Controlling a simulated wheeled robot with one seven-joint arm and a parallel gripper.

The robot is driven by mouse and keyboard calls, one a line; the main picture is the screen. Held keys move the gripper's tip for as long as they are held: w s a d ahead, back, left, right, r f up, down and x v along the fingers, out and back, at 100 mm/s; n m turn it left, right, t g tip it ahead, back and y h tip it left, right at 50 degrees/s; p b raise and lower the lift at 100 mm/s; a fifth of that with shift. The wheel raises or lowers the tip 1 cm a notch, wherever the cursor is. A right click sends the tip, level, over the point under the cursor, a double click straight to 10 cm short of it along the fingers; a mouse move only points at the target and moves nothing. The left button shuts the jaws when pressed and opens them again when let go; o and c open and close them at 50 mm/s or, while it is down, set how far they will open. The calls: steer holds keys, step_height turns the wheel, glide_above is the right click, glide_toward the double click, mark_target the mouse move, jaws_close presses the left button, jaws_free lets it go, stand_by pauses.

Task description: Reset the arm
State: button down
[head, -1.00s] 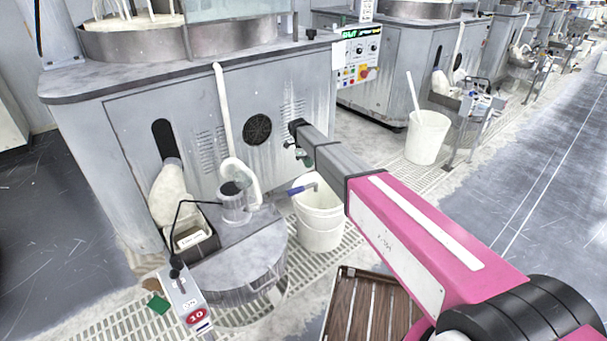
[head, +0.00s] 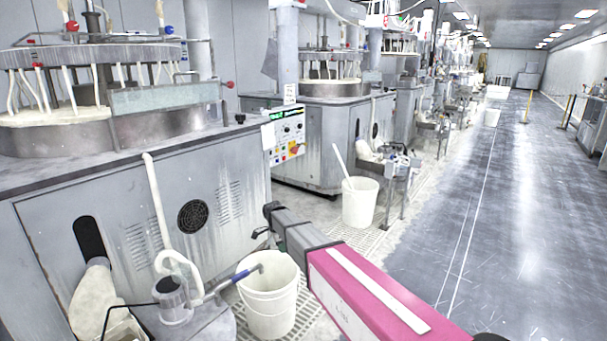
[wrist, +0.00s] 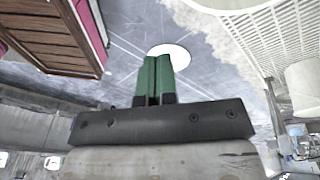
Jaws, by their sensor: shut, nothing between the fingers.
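My arm, with a pink link (head: 375,300) and a grey forearm, reaches from the lower right of the head view toward the nearest machine. My gripper (head: 262,234) is small and dark at its end, above and behind the white bucket (head: 268,310). In the wrist view my gripper (wrist: 157,62) shows two green fingers side by side, shut with nothing between them. The fingers appear apart from any object.
The grey polishing machine (head: 130,215) stands close at left, with its control panel (head: 286,136). Another white bucket (head: 360,203) stands farther back. The aisle floor (head: 500,200) at right is open. A brown slatted wooden thing (wrist: 50,35) shows in the wrist view.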

steer(key=s+d+n+y, duration=0.1)
steer(key=s+d+n, duration=0.6)
steer(key=s+d, duration=0.5)
steer(key=s+d+n+y, duration=0.1)
steer(key=s+d+n, duration=0.6)
steer(key=s+d, duration=0.5)
steer(key=d, duration=0.6)
steer(key=shift+d+r+t, duration=0.25)
steer(key=shift+r+t, duration=0.05)
